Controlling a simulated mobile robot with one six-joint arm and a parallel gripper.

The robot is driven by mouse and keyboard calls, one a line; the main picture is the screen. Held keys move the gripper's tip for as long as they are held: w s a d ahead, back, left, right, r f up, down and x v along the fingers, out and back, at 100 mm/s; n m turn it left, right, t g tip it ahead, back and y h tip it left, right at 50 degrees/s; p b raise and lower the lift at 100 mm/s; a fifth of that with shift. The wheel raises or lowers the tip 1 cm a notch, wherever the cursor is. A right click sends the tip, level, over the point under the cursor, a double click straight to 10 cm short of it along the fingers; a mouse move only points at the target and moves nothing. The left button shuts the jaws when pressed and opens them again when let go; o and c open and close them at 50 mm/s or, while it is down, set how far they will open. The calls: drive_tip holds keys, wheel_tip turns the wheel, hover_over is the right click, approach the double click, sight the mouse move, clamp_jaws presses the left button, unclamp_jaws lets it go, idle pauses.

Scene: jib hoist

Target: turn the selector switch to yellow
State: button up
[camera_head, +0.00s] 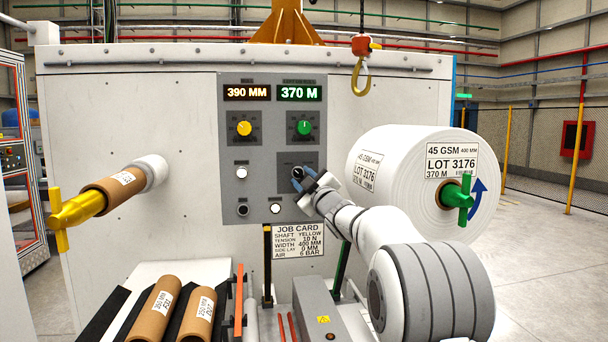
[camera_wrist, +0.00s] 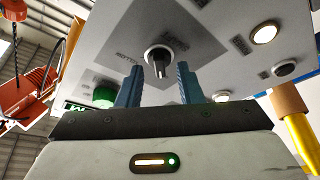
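The selector switch (camera_head: 297,172) is a small black knob on a dark square plate, low on the grey control panel (camera_head: 263,150). In the wrist view the selector switch (camera_wrist: 158,56) shows a black grip in a pale collar. In the wrist view my gripper (camera_wrist: 160,72) is open, with one finger on each side of the knob's lower end.
A yellow dial (camera_head: 244,128) and green dial (camera_head: 305,127) sit above. A white button (camera_head: 241,172) is to the left. A yellow-handled shaft (camera_head: 75,213) sticks out left; a large white roll (camera_head: 410,170) stands right. A hook (camera_head: 361,75) hangs above. The job card (camera_head: 297,241) reads "SHAFT YELLOW".

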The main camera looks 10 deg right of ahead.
drive_tip(key=shift+w+a+r, duration=0.1)
drive_tip(key=shift+w+r, duration=0.05)
drive_tip(key=shift+w, duration=0.25)
drive_tip(key=shift+c, duration=0.2)
clamp_jaws()
